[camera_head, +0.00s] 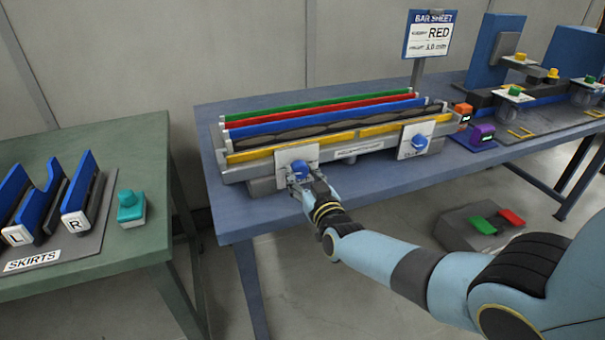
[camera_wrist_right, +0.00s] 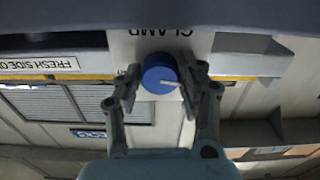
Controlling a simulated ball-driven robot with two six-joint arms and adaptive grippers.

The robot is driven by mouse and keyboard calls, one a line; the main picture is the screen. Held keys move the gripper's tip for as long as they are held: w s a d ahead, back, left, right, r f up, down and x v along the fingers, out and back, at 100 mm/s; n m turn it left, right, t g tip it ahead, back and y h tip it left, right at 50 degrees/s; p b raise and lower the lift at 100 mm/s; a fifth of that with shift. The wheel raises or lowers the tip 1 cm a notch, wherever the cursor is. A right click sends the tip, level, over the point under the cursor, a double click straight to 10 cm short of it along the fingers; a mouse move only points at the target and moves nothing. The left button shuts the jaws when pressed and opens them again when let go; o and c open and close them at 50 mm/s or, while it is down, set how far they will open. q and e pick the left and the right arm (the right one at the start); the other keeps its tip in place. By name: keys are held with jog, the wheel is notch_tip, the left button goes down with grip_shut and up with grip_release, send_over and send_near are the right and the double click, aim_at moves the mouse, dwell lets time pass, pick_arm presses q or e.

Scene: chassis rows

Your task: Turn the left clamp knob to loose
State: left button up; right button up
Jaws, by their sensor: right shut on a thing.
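The left clamp knob (camera_head: 299,167) is a blue round knob on a white plate at the left front of the bar fixture (camera_head: 340,150). In the right wrist view the knob (camera_wrist_right: 159,73) shows a white pointer line, and the word CLAMP is on its plate (camera_wrist_right: 190,42). My right gripper (camera_head: 301,182) is at this knob; in the right wrist view its fingers (camera_wrist_right: 160,80) are shut on the knob from both sides. A second blue clamp knob (camera_head: 419,142) is on the right plate, untouched. My left gripper is not in view.
Green, red and blue bars (camera_head: 330,100) lie along the fixture on the blue table (camera_head: 216,190). An orange block (camera_head: 463,112) and a purple block (camera_head: 481,134) stand right of it. A green table (camera_head: 120,175) with blue skirts (camera_head: 82,190) is at left. A sign (camera_head: 432,35) stands behind.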

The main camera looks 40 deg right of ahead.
jog(key=shift+f+n, duration=0.15)
jog(key=shift+n, duration=0.55)
jog(key=shift+s, duration=0.1)
jog(key=o, duration=1.2)
jog(key=v, duration=1.2)
